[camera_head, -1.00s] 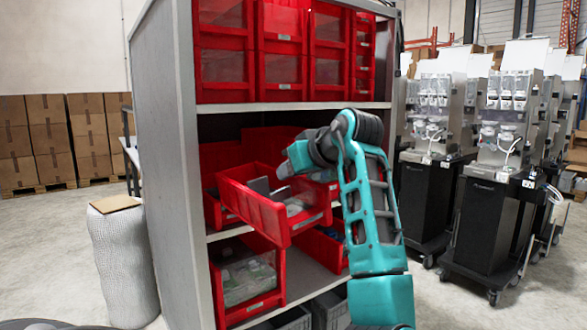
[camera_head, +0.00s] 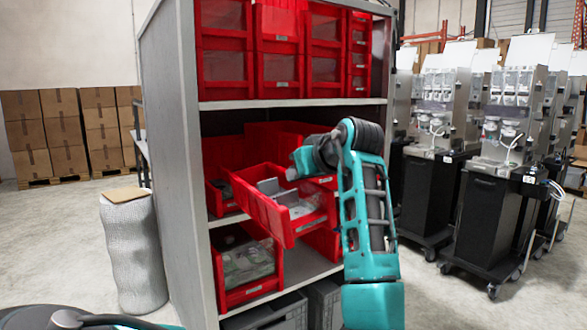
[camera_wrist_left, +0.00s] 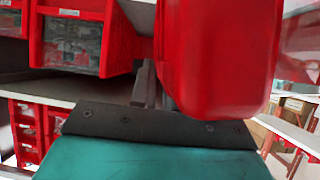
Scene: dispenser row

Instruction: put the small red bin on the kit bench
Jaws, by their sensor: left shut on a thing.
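The small red bin (camera_head: 266,218) hangs tilted in front of the shelf's middle level in the head view, with clear packets and a grey piece inside. A teal arm of mine rises right of it and bends left to its rim. In the left wrist view the bin's red wall (camera_wrist_left: 215,50) fills the upper right, close up. My left gripper (camera_wrist_left: 152,85) is shut on the bin; the fingers are mostly hidden by it and the dark hand edge. My right gripper is not in view. No kit bench can be made out for certain.
The grey shelf (camera_head: 172,150) holds red bins above, behind and below the held one; a lower bin (camera_head: 248,268) juts out. A white wrapped column (camera_head: 134,250) stands left. Dispenser machines (camera_head: 480,220) stand right. Open floor lies between column and cartons (camera_head: 65,130).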

